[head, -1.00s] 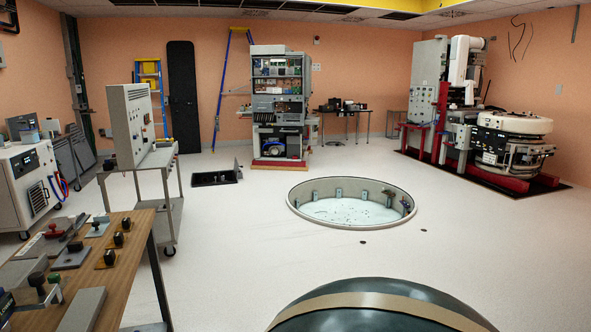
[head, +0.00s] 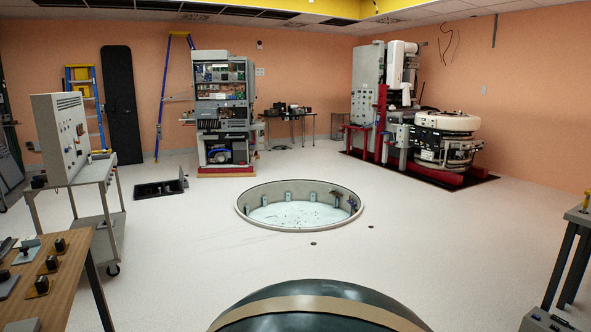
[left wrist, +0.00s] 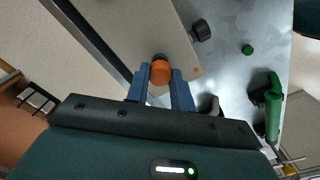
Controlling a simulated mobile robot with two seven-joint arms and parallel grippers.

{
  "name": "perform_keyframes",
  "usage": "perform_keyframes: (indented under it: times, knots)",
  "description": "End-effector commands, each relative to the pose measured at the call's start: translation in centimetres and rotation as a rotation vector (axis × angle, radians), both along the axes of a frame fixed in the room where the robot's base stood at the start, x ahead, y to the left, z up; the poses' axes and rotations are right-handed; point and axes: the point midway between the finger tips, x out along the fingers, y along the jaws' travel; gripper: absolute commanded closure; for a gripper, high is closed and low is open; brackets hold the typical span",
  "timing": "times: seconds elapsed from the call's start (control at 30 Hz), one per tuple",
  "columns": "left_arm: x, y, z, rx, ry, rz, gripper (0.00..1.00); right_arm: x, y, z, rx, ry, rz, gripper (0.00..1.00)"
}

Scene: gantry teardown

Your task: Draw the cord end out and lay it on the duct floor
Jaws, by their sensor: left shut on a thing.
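In the left wrist view, my left gripper (left wrist: 160,76) has its blue fingers shut on an orange round-ended piece (left wrist: 161,70). The piece sits against or just in front of a pale grey panel (left wrist: 158,28); I cannot tell whether they touch. Whether this piece is the cord end cannot be told, and no cord shows behind it. In the head view, a dark rectangular floor opening (head: 155,190) with a raised part at its right end lies left of centre. I cannot tell whether it is the duct. My right gripper is in neither view.
A round sunken pit (head: 300,213) opens in the middle of the floor. A cart with a grey control box (head: 62,135) and a wooden bench (head: 85,262) stand at left. Another bench (head: 578,216) shows at right. In the wrist view, a black knob (left wrist: 201,30) and green handle (left wrist: 273,105) are close by.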

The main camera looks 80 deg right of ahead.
Motion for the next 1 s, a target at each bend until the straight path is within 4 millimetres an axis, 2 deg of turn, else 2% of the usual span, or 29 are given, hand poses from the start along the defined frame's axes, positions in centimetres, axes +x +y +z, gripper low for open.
perform_keyframes:
  times: [0.4, 0.57, 1.0]
  knots:
    - [0.0, 0.0, 2.2, 0.001, 0.001, 0.0, 1.0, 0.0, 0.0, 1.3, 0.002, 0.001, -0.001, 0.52]
    - [0.0, 0.0, 2.3, 0.001, 0.002, 0.0, 1.0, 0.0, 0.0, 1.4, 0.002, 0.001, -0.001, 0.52]
    - [0.0, 0.0, 6.5, 0.0, 0.0, 0.0, 1.0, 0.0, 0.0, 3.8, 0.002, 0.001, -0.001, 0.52]
